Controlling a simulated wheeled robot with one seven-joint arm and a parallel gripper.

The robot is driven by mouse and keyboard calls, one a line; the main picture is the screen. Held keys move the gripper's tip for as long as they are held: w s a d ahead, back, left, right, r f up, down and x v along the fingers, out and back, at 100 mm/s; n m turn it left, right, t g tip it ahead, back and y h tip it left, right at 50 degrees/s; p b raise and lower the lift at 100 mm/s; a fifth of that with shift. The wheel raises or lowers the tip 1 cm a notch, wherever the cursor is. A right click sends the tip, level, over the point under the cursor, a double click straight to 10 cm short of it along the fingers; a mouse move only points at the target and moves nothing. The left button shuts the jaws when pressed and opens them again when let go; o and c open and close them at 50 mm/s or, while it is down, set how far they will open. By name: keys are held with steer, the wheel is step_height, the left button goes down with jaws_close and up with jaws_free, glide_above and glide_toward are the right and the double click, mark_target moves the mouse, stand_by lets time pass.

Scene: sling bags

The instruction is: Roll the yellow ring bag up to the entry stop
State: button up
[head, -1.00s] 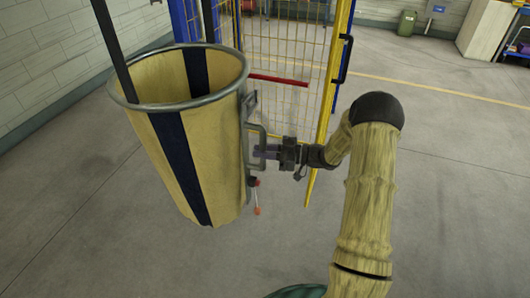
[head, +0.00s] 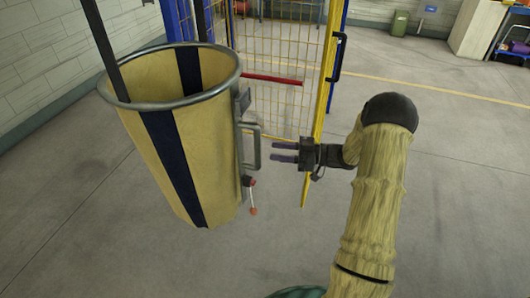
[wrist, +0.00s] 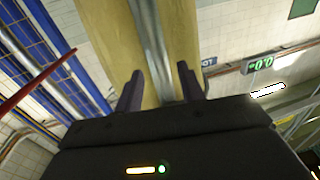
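The yellow ring bag (head: 192,150) stands or hangs at left in the head view, with a grey metal rim, dark vertical stripes and dark straps. A grey handle (head: 257,148) is on its right side. My gripper (head: 284,152) is open and empty just right of the handle, with a small gap between them. In the wrist view my gripper (wrist: 161,86) shows two parted fingers, with a yellow surface and a grey bar beyond them. I cannot tell which thing is the entry stop.
A small red-and-orange-tipped lever (head: 251,195) hangs below the handle. Behind is a yellow mesh gate (head: 290,105) with a red bar (head: 272,78), beside a blue frame. A green bin (head: 399,23) stands far back.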

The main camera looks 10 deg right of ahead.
steer(key=b+v, duration=0.1)
steer(key=v, duration=0.9)
steer(key=shift+d+b, duration=0.2)
steer(key=shift+b, duration=0.15)
steer(key=shift+s, duration=0.1)
stand_by(0.4)
steer(key=w+a+r+m+t+h+p, duration=0.2)
steer(key=w+a+r+m+t+h, duration=0.45)
steer(key=w+h, duration=0.4)
steer(key=s+a+m+g+h, duration=0.2)
steer(key=s+g, duration=0.1)
steer(key=s, duration=0.6)
steer(key=s+a+f+m+g+h+p, duration=0.1)
steer(key=s+a+m+g+h, duration=0.1)
steer(key=s, duration=0.8)
steer(key=s+a+f+m+g+h+p, duration=0.1)
steer(key=s+a+m+g+h, duration=0.1)
steer(key=s, duration=0.8)
steer(key=a+m+g, duration=0.1)
steer(key=a+g, duration=0.1)
steer(key=g, duration=0.1)
steer(key=shift+s+f, duration=0.15)
steer(key=shift+s, duration=0.05)
steer(key=shift+m+h, duration=0.25)
